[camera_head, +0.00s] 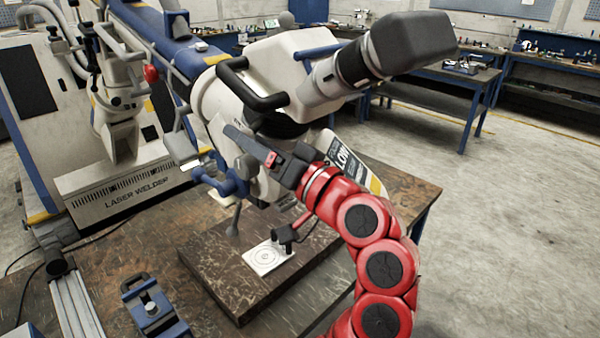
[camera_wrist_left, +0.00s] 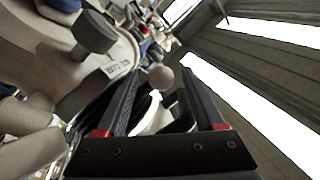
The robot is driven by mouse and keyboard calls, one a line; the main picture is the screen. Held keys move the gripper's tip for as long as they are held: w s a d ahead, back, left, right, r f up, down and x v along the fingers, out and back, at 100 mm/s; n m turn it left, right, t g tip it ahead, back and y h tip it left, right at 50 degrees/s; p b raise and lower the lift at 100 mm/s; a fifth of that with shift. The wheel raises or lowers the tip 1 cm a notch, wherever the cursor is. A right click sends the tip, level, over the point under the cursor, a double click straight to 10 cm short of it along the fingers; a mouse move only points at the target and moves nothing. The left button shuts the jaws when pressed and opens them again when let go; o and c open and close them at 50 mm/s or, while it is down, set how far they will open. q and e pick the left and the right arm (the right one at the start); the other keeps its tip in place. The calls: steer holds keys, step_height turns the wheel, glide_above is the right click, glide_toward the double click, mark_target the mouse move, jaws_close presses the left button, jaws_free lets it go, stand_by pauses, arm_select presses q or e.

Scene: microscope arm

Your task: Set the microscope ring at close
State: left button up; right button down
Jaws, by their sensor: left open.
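The white microscope head (camera_head: 285,62) hangs over the bench, with a dark eyepiece tube at its upper right. Dark ring-like bands show on the tube and under the head (camera_head: 285,127); I cannot tell which one is the task's ring. My left gripper (camera_head: 232,133), on a red arm, is just below the head, in front of the white body. In the left wrist view, the open left gripper (camera_wrist_left: 164,72) has its two dark fingers apart, with a pale round knob and a dark curved part showing between them. I cannot tell whether they touch. My right gripper is not seen.
A laser welder (camera_head: 125,190) stands at the left. A dark slab (camera_head: 215,275) on the bench carries a white square plate (camera_head: 268,256). A blue vise-like fixture (camera_head: 152,308) lies front left. A placard reading LOW (camera_head: 347,160) is behind my arm. Open floor lies right.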

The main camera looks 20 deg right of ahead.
arm_select(q)
steer(key=b+v, duration=0.1)
steer(key=v, duration=1.2)
steer(key=shift+b, duration=0.4)
